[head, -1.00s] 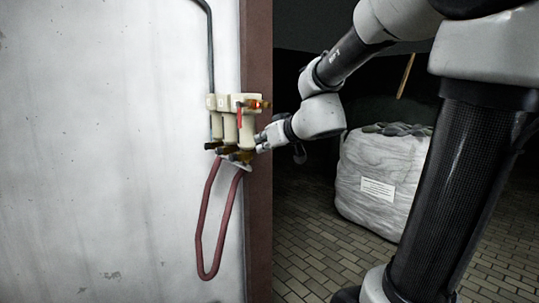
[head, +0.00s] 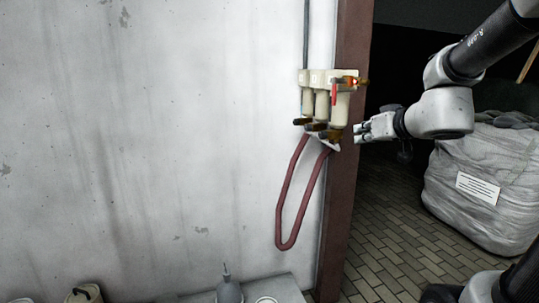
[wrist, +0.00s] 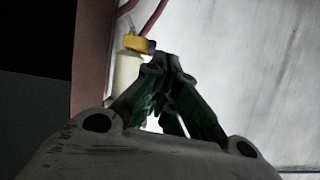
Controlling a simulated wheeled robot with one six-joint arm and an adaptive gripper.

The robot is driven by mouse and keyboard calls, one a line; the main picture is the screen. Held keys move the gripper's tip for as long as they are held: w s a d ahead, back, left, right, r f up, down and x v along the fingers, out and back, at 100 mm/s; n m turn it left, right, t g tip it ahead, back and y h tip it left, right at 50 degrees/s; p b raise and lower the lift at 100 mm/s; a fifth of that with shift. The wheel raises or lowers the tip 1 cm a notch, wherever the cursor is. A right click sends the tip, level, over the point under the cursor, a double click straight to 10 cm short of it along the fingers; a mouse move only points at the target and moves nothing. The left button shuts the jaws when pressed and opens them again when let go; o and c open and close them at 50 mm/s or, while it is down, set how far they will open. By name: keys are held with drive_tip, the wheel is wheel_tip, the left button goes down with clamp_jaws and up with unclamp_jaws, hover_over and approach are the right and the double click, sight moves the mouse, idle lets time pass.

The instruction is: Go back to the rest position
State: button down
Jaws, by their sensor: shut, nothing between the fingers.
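My gripper (head: 362,132) is shut and empty in the head view. It is just right of the wall-mounted filter unit (head: 318,103), with a small gap between them. The unit has several cream cylinders, dark fittings below, a red handle and an orange fitting at its upper right. In the wrist view, my gripper's fingers (wrist: 172,62) meet at their tips. Behind them, part of the filter unit (wrist: 126,72) shows as a cream cylinder with a yellow fitting; the rest is hidden.
A red hose loop (head: 283,210) hangs below the unit. A brown door frame (head: 349,190) borders an opening. Beyond it, a large wrapped bag (head: 465,200) stands on the tiled floor (head: 385,240). A grey ledge (head: 285,287) with several containers is at the bottom.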

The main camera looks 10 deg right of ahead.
drive_tip(key=s+f+m+g+y, duration=0.1)
drive_tip(key=s+f+m+g, duration=0.1)
drive_tip(key=s+f+g, duration=0.4)
drive_tip(key=s+f+m+g, duration=0.1)
drive_tip(key=s+f+m, duration=0.15)
drive_tip(key=s, duration=0.65)
drive_tip(key=s+d+n+g+h, duration=0.2)
drive_tip(key=s+d+n+h, duration=0.1)
drive_tip(key=s, duration=0.6)
drive_tip(key=shift+d+r+h, duration=0.35)
drive_tip(key=shift+d+h, duration=0.05)
drive_tip(key=shift+d, duration=0.1)
